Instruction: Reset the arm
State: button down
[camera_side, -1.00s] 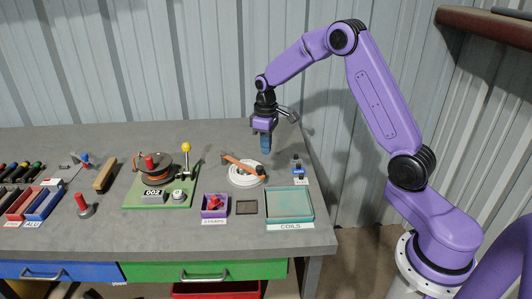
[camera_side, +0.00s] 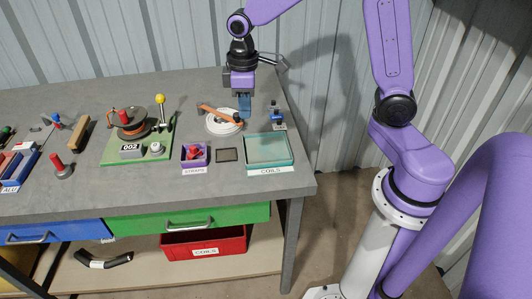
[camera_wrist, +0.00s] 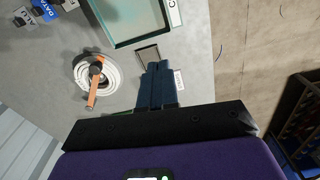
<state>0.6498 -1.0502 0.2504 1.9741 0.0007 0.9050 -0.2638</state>
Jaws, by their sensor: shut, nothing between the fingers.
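My gripper (camera_side: 244,108) is shut with nothing between its blue fingers. It points down above the back right part of the bench, just right of a white cable coil. In the wrist view the shut fingers (camera_wrist: 156,78) show against the bench top. The coil also shows in the wrist view (camera_wrist: 110,86), left of the fingers. The gap between the fingertips and the bench is hard to judge.
A teal tray labelled COILS (camera_side: 268,162) is at the bench's right front. A purple straps box (camera_side: 194,163) and a dark pad (camera_side: 227,155) sit left of it. A small blue fixture (camera_side: 278,121) stands right of the gripper. A green winder (camera_side: 140,150) stands further left.

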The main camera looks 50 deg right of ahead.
jog(key=s+r+n, duration=0.1)
jog(key=s+n, duration=0.4)
jog(key=s, duration=1.9)
jog(key=shift+s+a+r, duration=0.25)
jog(key=shift+s+r, duration=0.05)
jog(key=shift+s, duration=0.05)
